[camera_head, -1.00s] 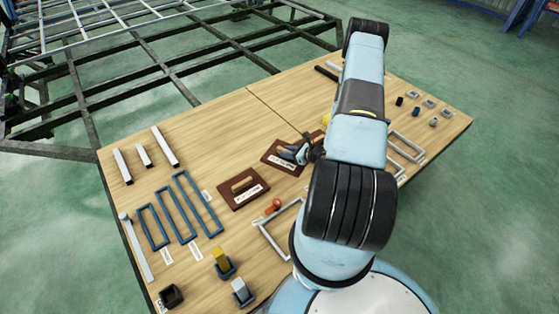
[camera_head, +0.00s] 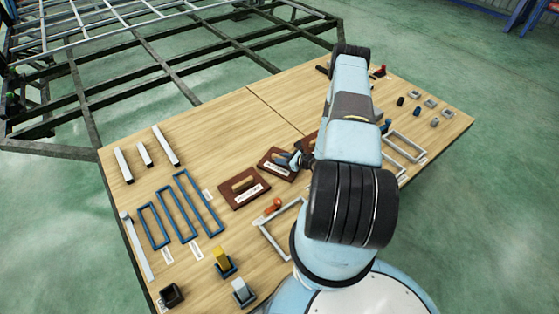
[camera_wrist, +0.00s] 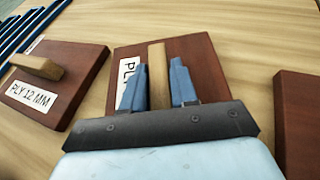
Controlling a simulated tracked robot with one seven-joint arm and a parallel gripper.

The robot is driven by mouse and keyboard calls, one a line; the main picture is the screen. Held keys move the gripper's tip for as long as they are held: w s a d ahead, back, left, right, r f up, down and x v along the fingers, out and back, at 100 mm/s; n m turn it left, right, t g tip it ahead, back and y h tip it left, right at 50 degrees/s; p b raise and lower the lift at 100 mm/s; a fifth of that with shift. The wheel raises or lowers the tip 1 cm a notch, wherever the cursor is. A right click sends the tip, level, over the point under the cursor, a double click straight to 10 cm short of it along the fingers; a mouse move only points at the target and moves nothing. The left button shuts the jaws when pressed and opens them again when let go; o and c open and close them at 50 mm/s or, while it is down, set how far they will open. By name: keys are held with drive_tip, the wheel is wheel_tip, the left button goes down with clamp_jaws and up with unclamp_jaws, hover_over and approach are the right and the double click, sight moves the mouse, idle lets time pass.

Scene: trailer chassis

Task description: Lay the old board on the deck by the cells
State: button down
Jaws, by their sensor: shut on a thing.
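A dark red-brown board (camera_head: 266,170) with a light wooden handle and a white label is in my gripper (camera_head: 292,159). In the wrist view my gripper (camera_wrist: 171,85) has its blue fingers on both sides of the wooden handle (camera_wrist: 157,72), and the board (camera_wrist: 200,65) shows beneath. Its label is partly hidden by a finger. I cannot tell whether the board is clear of the table. A similar board (camera_head: 231,201) lies to its left, labelled "PLY 12 MM" in the wrist view (camera_wrist: 83,80). Another board (camera_head: 309,141) lies to its right, partly hidden by my arm.
The wooden table (camera_head: 200,130) holds blue rectangular frames (camera_head: 173,215), light bars (camera_head: 143,154), a grey frame (camera_head: 268,241), an orange-red knobbed tool (camera_head: 273,205) and small blocks. A dark metal chassis (camera_head: 150,65) stands behind. The back middle of the table is bare.

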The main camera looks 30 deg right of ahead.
drive_tip(key=c, duration=0.9)
unclamp_jaws()
drive_tip(key=shift+s+d, duration=0.1)
